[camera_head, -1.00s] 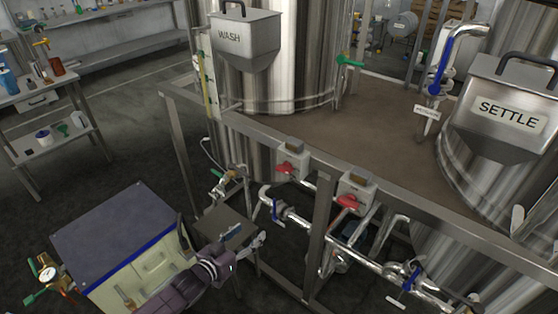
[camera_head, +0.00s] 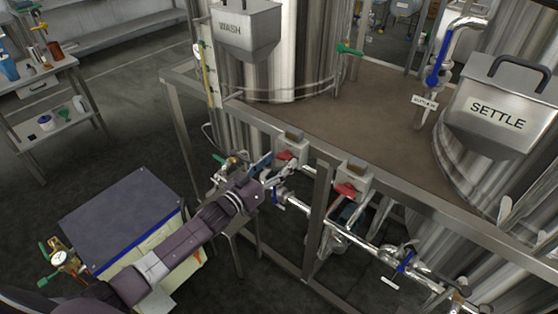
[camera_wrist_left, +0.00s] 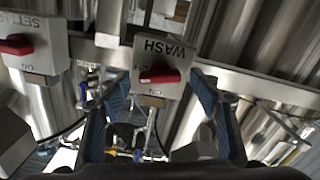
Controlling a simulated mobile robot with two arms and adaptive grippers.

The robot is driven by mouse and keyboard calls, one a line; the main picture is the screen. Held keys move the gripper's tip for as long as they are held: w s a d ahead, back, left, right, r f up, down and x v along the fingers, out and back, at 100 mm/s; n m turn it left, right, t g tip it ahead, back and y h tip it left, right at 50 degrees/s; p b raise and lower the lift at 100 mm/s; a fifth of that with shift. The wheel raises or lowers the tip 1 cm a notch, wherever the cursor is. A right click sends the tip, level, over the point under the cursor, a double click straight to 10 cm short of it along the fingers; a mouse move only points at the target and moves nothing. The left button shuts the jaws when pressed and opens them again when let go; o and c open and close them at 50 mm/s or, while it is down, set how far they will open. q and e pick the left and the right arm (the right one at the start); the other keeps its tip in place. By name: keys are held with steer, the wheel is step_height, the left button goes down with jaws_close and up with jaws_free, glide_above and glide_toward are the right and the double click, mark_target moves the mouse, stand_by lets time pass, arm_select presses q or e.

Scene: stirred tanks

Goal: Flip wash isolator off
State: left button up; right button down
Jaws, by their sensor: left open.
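The wash isolator (camera_head: 291,148) is a small grey box with a red handle on the frame rail, below the WASH hopper. In the left wrist view the box, labelled WASH, appears upside down, with its red handle (camera_wrist_left: 165,75) lying roughly level across its face. My left gripper (camera_head: 272,174) is in front of this box in the head view and partly covers it. In the wrist view its blue fingers are open and empty, one on each side of the box; contact cannot be told. My right gripper is not in view.
A similar isolator box (camera_head: 354,176) with a red handle sits to the right; it reads SETTLE in the wrist view (camera_wrist_left: 35,45). Steel pipes with valves (camera_head: 345,235) run below the rail. A dark-topped cabinet (camera_head: 120,210) stands at lower left.

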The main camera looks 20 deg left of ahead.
arm_select(q)
steer(key=shift+w, duration=0.25)
steer(key=c, duration=1.2)
steer(key=shift+o, duration=0.2)
steer(key=shift+m+b, duration=0.3)
steer(key=shift+m, duration=1.4)
steer(key=o, duration=1.2)
steer(key=shift+c, duration=0.2)
